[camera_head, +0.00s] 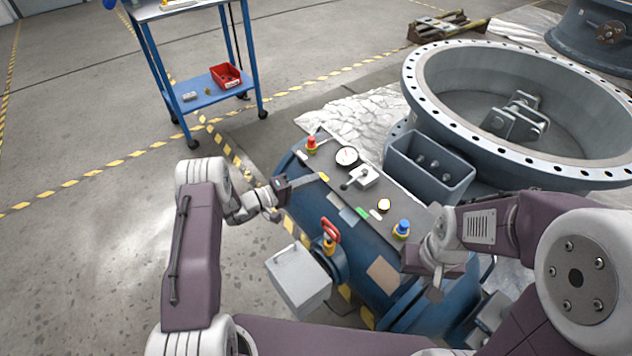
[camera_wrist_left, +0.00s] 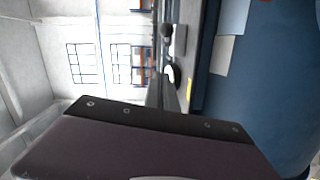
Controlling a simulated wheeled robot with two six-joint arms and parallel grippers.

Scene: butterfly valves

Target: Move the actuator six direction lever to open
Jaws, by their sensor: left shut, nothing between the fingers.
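The actuator (camera_head: 340,215) is a blue cylinder with a grey top panel. On the panel, a small lever with a black knob (camera_head: 347,185) sticks out to the lower left from a pale block (camera_head: 365,175). The black knob (camera_wrist_left: 166,31) also shows in the left wrist view. A yellow label (camera_head: 324,177) and a green label (camera_head: 362,213) lie along the panel's near edge. My left gripper (camera_head: 316,178) is shut and empty, its tip by the yellow label, left of the lever and apart from it. My right gripper (camera_head: 437,285) hangs at the actuator's right end; its jaws are unclear.
The panel also carries a red knob (camera_head: 311,144), a dial gauge (camera_head: 346,156), a round button (camera_head: 384,205) and a blue knob (camera_head: 402,228). A red-handled valve (camera_head: 330,232) and grey box (camera_head: 298,278) project in front. A large flanged ring (camera_head: 425,110) stands behind.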

